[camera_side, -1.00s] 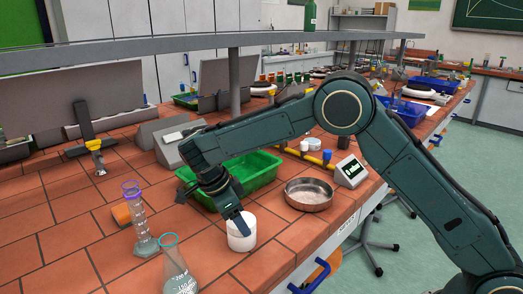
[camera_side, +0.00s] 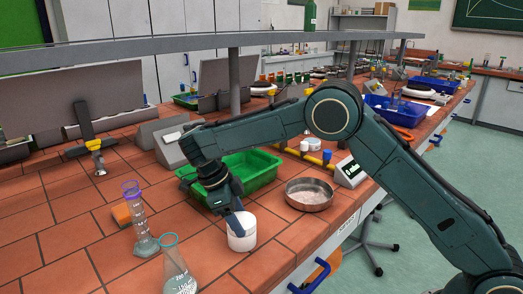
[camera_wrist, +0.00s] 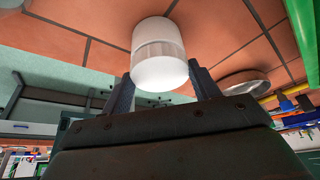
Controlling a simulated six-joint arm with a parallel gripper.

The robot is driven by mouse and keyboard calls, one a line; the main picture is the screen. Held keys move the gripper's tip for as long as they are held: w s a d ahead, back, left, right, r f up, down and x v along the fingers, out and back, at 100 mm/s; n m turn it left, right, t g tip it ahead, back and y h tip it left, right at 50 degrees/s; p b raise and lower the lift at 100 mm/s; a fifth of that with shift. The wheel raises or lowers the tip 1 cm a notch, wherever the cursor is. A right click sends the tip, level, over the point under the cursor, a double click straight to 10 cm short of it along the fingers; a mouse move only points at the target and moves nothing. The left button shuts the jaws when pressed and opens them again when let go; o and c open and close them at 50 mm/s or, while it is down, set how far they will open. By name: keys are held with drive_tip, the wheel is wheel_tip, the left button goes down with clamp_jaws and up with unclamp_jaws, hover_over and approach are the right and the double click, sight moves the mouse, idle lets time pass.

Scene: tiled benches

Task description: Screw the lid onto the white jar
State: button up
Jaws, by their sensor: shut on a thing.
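The white jar (camera_side: 242,240) stands upright on the tiled bench near its front edge. In the wrist view the jar (camera_wrist: 155,29) has a paler band around it, and a smooth white part, the lid (camera_wrist: 160,75), lies nearest my gripper. My gripper (camera_side: 236,218) points down at the jar's top in the side view. In the wrist view my gripper's fingers (camera_wrist: 163,88) sit on either side of the lid, shut on it. The lid is mostly hidden by the fingers in the side view. Whether its thread is engaged cannot be seen.
A green tray (camera_side: 262,172) stands behind the gripper, and a round metal dish (camera_side: 309,195) is to the right. A glass flask (camera_side: 178,268) and a measuring cylinder (camera_side: 140,220) stand to the left. A grey shelf (camera_side: 130,50) crosses above the bench.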

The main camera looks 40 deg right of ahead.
drive_tip(key=shift+m+g, duration=0.3)
drive_tip(key=shift+m, duration=0.3)
drive_tip(key=o, duration=1.5)
